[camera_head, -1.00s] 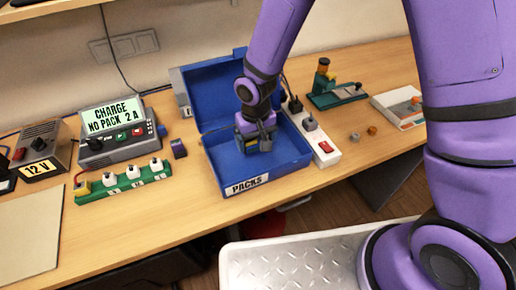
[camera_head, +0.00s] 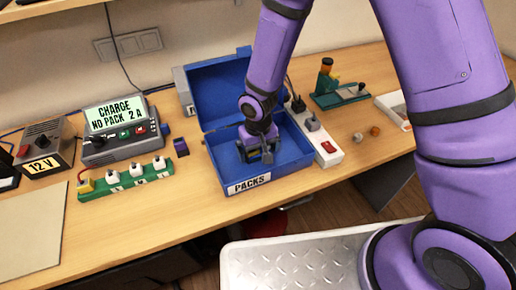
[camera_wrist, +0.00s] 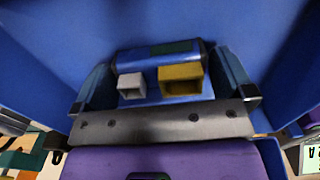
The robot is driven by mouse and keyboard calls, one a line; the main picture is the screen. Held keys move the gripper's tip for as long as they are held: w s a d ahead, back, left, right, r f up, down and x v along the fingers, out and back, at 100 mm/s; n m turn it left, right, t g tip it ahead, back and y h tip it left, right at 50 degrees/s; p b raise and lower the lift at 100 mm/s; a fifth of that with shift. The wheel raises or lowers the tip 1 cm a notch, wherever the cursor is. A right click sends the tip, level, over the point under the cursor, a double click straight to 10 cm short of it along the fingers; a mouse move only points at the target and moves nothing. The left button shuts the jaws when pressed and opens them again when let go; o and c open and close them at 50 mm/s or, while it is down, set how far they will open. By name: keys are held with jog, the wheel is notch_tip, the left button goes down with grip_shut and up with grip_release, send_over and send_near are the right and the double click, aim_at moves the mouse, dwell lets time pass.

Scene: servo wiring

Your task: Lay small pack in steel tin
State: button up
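A blue hinged tin (camera_head: 232,185) with a "PACKS" label stands open on the bench, its lid (camera_head: 220,90) raised at the back. My gripper (camera_head: 258,155) is inside the tin's opening, fingers pointing down. In the wrist view, a blue pack (camera_wrist: 188,87) with a white and a yellow connector sits between the fingers of my gripper (camera_wrist: 165,75). Both fingers appear to touch its sides, so it looks held. Blue tin surfaces surround it in that view. Whether the pack touches the tin floor is hidden.
A small dark purple block (camera_head: 181,147) lies left of the tin. A charger (camera_head: 120,135), a green socket strip (camera_head: 125,182) and a 12 V supply (camera_head: 45,150) stand farther left. A white power strip (camera_head: 325,150) runs close along the tin's right side.

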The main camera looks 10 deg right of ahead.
jog(key=shift+r, duration=0.1)
notch_tip(320, 180, up, 12)
dwell(0.6)
jog(key=shift+r, duration=0.15)
jog(key=s+d+r+m+t, duration=0.2)
jog(key=s+d+r+t, duration=0.1)
jog(key=d+r, duration=1.3)
jog(key=s+d+r+t, duration=0.1)
jog(key=s+d+r, duration=0.3)
jog(key=s, duration=0.3)
jog(key=s+d+r+m+t, duration=0.1)
jog(key=s+d+r, duration=0.3)
jog(key=s+r, duration=0.3)
jog(key=shift+s+d+r, duration=0.25)
jog(key=shift+s+d, duration=0.05)
jog(key=shift+s, duration=0.5)
jog(key=shift+c, duration=0.2)
